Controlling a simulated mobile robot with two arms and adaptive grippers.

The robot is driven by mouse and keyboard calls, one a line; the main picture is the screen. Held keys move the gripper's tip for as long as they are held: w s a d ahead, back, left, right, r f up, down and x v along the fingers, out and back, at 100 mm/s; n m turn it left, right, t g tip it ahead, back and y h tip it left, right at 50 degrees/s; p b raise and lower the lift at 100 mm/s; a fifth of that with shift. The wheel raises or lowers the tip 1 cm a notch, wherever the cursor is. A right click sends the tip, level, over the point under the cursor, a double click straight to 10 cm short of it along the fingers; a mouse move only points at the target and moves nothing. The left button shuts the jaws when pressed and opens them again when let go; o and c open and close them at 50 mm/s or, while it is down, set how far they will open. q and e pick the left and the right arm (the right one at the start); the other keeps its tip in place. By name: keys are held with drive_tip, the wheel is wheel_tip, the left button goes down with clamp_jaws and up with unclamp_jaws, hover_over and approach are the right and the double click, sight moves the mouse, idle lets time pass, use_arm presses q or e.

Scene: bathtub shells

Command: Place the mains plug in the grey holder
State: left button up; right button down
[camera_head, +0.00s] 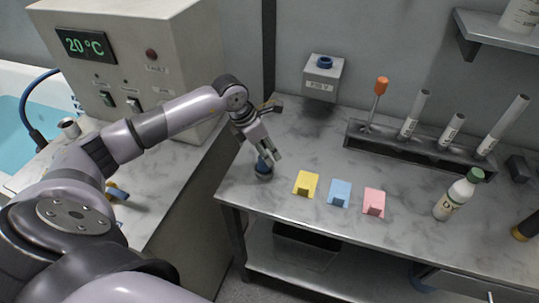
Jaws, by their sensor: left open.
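The mains plug appears to be the dark blue piece (262,164) near the left front part of the grey table. It sits upright in or on a small round grey holder (265,176); how deep it sits is too small to tell. My left gripper (269,156) reaches down from above with its fingers open, right at the plug. The fingers partly hide the plug, and I cannot tell whether they touch it. My right gripper is out of view.
A wall box with a blue socket (323,76) is behind. Yellow (306,183), blue (339,192) and pink (374,202) card stands lie right of the holder. A tube rack (420,150), a bottle (459,195) and a control cabinet (180,50) stand around.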

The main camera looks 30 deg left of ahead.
use_arm(q)
drive_tip(key=b+v, duration=0.1)
drive_tip(key=v, duration=0.8)
drive_tip(key=shift+r+b, duration=0.2)
drive_tip(key=shift+b, duration=0.15)
drive_tip(key=shift+c, duration=0.5)
idle(0.8)
